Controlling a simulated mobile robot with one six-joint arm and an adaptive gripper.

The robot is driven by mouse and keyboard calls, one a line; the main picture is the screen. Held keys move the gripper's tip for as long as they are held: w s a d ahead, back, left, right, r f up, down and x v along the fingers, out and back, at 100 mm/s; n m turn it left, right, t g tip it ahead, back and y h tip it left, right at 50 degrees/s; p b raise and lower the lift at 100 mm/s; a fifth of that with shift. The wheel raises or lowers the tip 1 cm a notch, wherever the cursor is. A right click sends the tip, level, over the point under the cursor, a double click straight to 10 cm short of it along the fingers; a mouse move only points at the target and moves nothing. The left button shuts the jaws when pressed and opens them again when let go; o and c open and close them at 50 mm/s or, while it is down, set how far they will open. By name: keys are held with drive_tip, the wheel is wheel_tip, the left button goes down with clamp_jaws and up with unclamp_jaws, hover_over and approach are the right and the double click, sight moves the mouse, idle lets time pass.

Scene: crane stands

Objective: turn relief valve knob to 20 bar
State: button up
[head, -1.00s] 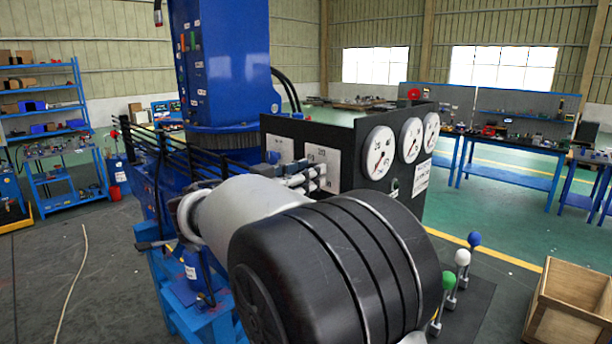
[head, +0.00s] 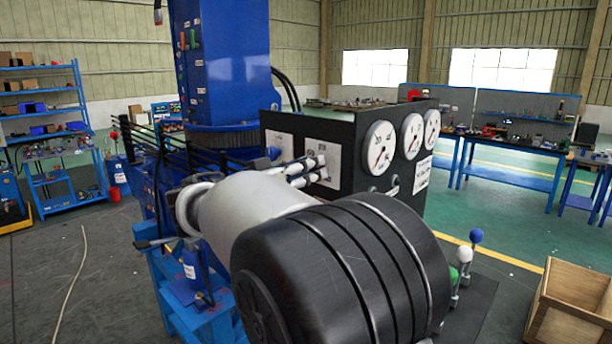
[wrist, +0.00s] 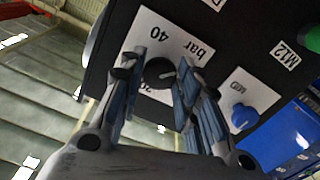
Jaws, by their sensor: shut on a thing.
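The relief valve knob (wrist: 158,72) is a round black knob with a white pointer mark. It sits on a white plate (wrist: 150,28) on a black panel. The plate appears upside down in the wrist view, with "40" and "bar" readable and another number partly covered. My gripper (wrist: 163,82) is shut on the knob, one finger on each side. The pointer's exact reading is not clear. In the head view my gripper (head: 300,170) reaches the left face of the black panel box (head: 345,150), and the knob is hidden behind the fingers.
A blue knob (wrist: 242,117) on its own white plate is close beside the right finger. Three round gauges, the nearest (head: 380,147) among them, face right. Ball-topped levers (head: 464,255) stand near my arm. A wooden crate (head: 575,305) is at right.

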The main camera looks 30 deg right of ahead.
drive_tip(key=shift+r+n+p, duration=0.15)
drive_tip(key=shift+n+p, duration=3.2)
drive_tip(key=shift+n, duration=3.3)
drive_tip(key=shift+r+n+p, duration=0.1)
drive_tip(key=shift+n+p, duration=3.25)
drive_tip(key=shift+n, duration=3.3)
drive_tip(key=o, duration=1)
drive_tip(key=shift+o, duration=0.2)
